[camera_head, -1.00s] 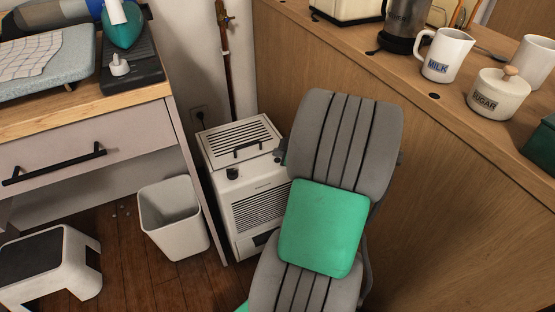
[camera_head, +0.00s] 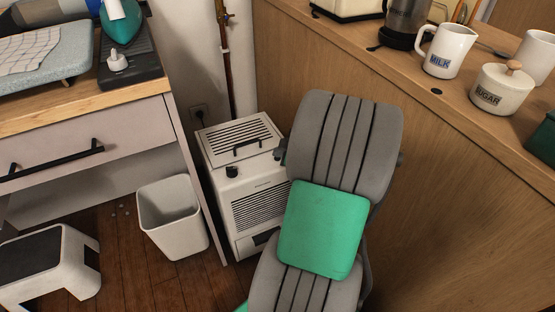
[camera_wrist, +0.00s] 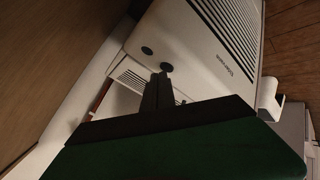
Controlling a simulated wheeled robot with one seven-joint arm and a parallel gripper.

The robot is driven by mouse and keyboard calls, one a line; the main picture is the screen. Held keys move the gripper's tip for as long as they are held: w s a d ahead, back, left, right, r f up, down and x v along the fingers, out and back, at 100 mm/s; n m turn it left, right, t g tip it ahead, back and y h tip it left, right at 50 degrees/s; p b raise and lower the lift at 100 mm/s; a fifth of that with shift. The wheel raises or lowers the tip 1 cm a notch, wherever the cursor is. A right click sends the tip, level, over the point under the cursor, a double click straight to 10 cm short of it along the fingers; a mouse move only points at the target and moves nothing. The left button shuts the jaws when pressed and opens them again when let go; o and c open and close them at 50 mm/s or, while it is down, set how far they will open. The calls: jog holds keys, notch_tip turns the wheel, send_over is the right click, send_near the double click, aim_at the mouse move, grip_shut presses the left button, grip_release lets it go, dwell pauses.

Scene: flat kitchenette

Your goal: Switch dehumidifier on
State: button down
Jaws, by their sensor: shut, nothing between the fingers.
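The dehumidifier (camera_head: 257,202) is a white box with a slatted top, a dark top handle and a slatted front. It stands on the floor between the drawer unit and the wooden counter. A dark knob (camera_head: 232,172) shows at its upper front left; my arm covers its right side. In the wrist view the dehumidifier (camera_wrist: 205,60) appears turned, with two dark round controls: one (camera_wrist: 147,51) apart from my fingers, the other (camera_wrist: 167,67) right at their tips. My gripper (camera_wrist: 160,76) is shut and empty. I cannot tell whether it touches that control. My gripper is hidden in the head view.
A white bin (camera_head: 172,217) stands left of the dehumidifier, below the drawer unit (camera_head: 88,145). A step stool (camera_head: 55,268) is at the lower left. The wooden counter (camera_head: 450,190) closes the right side. A pipe (camera_head: 228,70) runs down the wall behind.

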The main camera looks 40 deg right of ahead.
jog(key=shift+f, duration=0.2)
dwell(0.4)
jog(key=shift+r, duration=0.65)
notch_tip(320, 180, up, 6)
jog(key=p, duration=0.3)
jog(key=shift+p, duration=0.3)
